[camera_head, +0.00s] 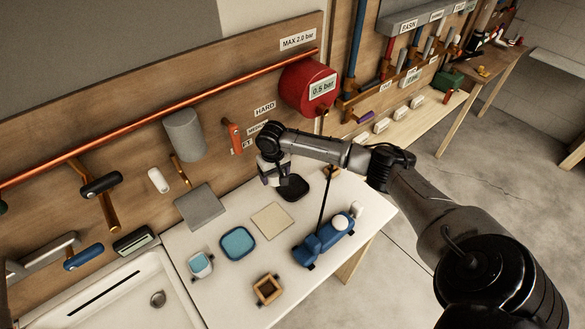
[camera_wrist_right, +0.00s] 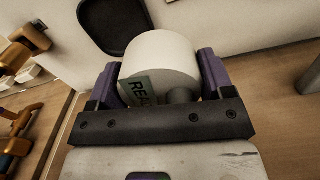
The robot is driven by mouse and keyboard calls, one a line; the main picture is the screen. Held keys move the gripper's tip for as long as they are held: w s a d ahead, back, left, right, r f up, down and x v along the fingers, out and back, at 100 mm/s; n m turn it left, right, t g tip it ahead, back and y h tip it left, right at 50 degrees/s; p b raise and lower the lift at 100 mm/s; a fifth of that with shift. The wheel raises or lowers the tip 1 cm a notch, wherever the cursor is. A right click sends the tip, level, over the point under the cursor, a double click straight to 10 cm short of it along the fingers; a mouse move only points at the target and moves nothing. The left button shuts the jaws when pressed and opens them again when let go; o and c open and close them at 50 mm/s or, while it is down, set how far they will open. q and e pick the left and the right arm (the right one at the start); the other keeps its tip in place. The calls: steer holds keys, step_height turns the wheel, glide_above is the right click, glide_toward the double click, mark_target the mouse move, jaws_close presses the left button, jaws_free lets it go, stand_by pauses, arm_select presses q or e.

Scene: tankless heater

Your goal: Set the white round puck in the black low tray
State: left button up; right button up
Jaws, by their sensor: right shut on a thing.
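The white round puck (camera_wrist_right: 160,52) is between the two dark purple fingers of my right gripper (camera_wrist_right: 160,68), which is shut on it. A label and a grey round knob show on the puck's near side. In the head view, my right gripper (camera_head: 275,178) is over the back part of the white table, just left of the black low tray (camera_head: 294,188). The tray is empty where it shows. In the right wrist view, the black tray (camera_wrist_right: 114,27) lies beyond the puck, up and to the left, apart from it. My left gripper is out of view.
A grey square plate (camera_head: 200,206), a beige square (camera_head: 272,221), a blue tray (camera_head: 238,244), a wooden box (camera_head: 268,289) and a blue tool-like object (camera_head: 322,240) lie on the table (camera_head: 215,300). A red tank (camera_head: 307,88) and pipes line the wall behind.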

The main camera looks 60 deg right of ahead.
steer(key=s+d+f, duration=0.3)
steer(key=d, duration=0.3)
steer(key=shift+d+m, duration=0.35)
steer(key=shift+m, duration=0.05)
steer(key=shift+r, duration=0.1)
steer(key=shift+p, duration=0.3)
steer(key=shift+a+f, duration=0.1)
steer(key=shift+f, duration=1.65)
steer(key=shift+f+b, duration=0.7)
steer(key=shift+f, duration=0.45)
